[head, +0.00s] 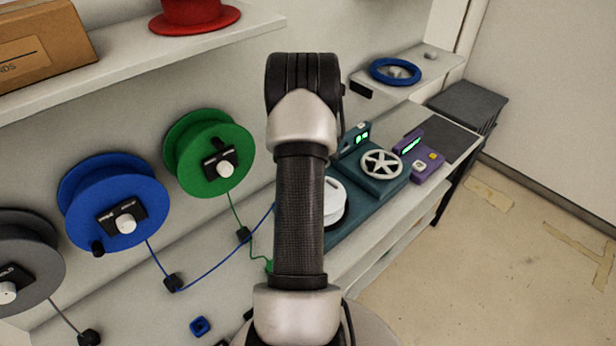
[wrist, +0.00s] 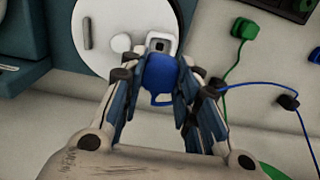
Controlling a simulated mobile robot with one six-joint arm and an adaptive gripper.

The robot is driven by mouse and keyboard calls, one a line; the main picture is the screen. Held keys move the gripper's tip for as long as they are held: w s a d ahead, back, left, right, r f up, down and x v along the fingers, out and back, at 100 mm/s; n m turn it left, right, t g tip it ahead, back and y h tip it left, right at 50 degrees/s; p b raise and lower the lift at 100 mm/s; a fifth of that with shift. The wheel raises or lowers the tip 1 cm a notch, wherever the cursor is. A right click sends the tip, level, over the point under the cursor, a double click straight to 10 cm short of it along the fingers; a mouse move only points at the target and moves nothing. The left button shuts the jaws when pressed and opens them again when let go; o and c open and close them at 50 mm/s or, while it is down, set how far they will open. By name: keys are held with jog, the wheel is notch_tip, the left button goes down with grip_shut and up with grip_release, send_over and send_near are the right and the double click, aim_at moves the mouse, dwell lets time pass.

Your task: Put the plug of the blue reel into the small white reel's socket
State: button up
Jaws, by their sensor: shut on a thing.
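The blue reel (head: 92,205) hangs on the wall panel in the head view. Its blue cord runs through a black guide (head: 173,283) and passes behind my arm. In the wrist view my gripper (wrist: 165,85) is shut on the blue plug (wrist: 160,72). The plug is right against the white socket (wrist: 162,41) at the edge of the small white reel (wrist: 105,45). I cannot tell whether its prongs are inside. The white reel (head: 335,200) is partly hidden by my arm in the head view, and my gripper is hidden there.
A green reel (head: 185,135) and a grey reel (head: 40,255) flank the blue one. The green plug (wrist: 243,28) is right of the socket in the wrist view. Teal equipment (head: 380,185) and a purple device (head: 428,165) stand along the bench. A shelf (head: 130,65) runs above.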

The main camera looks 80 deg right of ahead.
jog(key=shift+f+b, duration=1.1)
jog(key=shift+f, duration=0.7)
jog(key=shift+f+b, duration=0.95)
jog(key=shift+f, duration=0.35)
jog(key=o, duration=1)
jog(key=shift+o, duration=0.4)
jog(key=o, duration=0.3)
jog(key=shift+r, duration=0.1)
